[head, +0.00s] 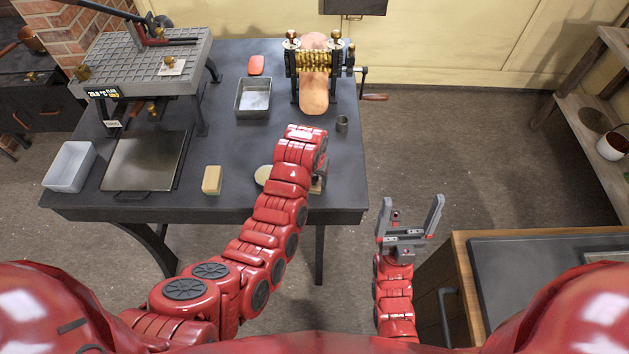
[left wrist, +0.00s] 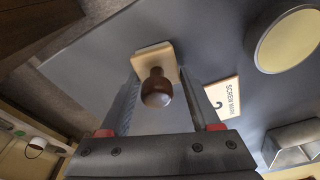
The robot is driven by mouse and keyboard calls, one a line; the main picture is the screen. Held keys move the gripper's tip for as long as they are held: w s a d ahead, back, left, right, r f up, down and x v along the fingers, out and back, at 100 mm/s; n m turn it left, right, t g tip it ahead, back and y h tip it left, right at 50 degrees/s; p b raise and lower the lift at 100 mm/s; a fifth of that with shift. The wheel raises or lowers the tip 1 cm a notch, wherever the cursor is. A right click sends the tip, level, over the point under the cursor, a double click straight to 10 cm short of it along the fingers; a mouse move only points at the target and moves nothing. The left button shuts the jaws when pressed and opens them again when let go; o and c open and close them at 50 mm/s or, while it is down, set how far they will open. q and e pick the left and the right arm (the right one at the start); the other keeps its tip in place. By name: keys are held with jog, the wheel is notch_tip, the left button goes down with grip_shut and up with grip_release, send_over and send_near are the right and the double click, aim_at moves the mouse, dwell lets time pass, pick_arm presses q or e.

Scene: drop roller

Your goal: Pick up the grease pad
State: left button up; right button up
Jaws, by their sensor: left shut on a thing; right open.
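The grease pad (left wrist: 147,56) is a pale square block with a dark brown round knob, seen in the left wrist view. My left gripper (left wrist: 158,77) is shut on it, with one finger on each side. The grey table surface shows behind the pad; I cannot tell whether the pad touches it. In the head view my left arm hides most of this gripper and the pad near the table's front right. My right gripper (head: 411,205) is open and empty, off the table's right side.
A round cream-topped dish (left wrist: 289,40) and a lettered card (left wrist: 225,98) lie near the pad.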

aim_at(316, 186)
pick_arm(q)
jog(key=shift+r+b, duration=0.75)
jog(key=shift+w+d+r+b, duration=0.1)
jog(key=shift+r+b, duration=0.65)
jog(key=s, duration=0.3)
jog(key=shift+r, duration=0.15)
jog(key=s+p, duration=0.1)
jog(key=s+r+p, duration=0.1)
jog(key=p, duration=0.1)
jog(key=shift+s+r, duration=0.25)
jog(key=shift+s, duration=0.05)
jog(key=s+p, duration=0.3)
jog(key=s, duration=0.7)
jog(key=shift+s, duration=0.35)
jog(key=shift+r, duration=0.1)
